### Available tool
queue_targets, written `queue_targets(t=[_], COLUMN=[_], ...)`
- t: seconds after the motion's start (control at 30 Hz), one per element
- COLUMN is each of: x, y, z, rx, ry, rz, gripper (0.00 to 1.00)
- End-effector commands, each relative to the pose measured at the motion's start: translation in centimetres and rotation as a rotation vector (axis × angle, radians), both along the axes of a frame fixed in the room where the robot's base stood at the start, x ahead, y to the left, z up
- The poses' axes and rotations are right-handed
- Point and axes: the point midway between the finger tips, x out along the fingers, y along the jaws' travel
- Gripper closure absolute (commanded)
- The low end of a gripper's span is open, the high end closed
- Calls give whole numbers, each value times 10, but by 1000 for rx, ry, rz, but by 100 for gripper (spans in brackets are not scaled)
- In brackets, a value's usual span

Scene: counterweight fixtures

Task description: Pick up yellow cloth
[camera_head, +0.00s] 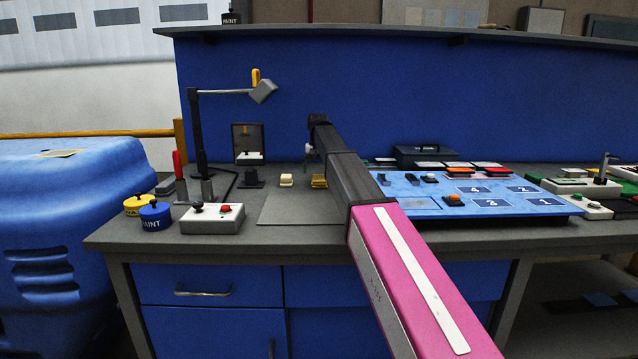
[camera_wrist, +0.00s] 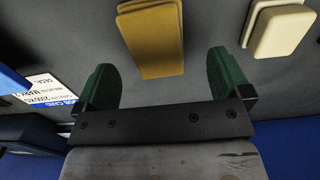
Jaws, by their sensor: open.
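The yellow cloth (camera_wrist: 152,38) is a folded mustard-coloured pad lying on the grey bench top. In the wrist view it is at the top centre, its near end showing between my two green fingertips. In the head view the cloth (camera_head: 319,182) is small, just left of my dark forearm. My gripper (camera_wrist: 160,75) is open and empty, with a finger on either side of the cloth's near end in the picture. The height of the fingers above the cloth cannot be told. In the head view the gripper is mostly hidden by my arm.
A cream folded pad (camera_wrist: 280,30) lies right of the cloth in the wrist view; in the head view this pad (camera_head: 287,181) is to its left. A small mirror-like stand (camera_head: 248,145), a lamp (camera_head: 198,130) and a button box (camera_head: 212,218) stand further left. A blue board (camera_head: 400,190) lies right.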

Motion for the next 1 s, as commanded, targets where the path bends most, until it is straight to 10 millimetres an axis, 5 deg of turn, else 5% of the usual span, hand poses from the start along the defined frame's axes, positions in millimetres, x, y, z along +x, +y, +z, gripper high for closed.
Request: queue_targets(t=[0.3,0.57,0.77,1.0], x=[1,1,1,1], y=[-5,-4,-4,-4], z=[-42,-47,-47,-46], rx=[0,0,0,0], ry=[1,1,1,0], rz=[0,0,0,0], gripper=[4,4,58,58])
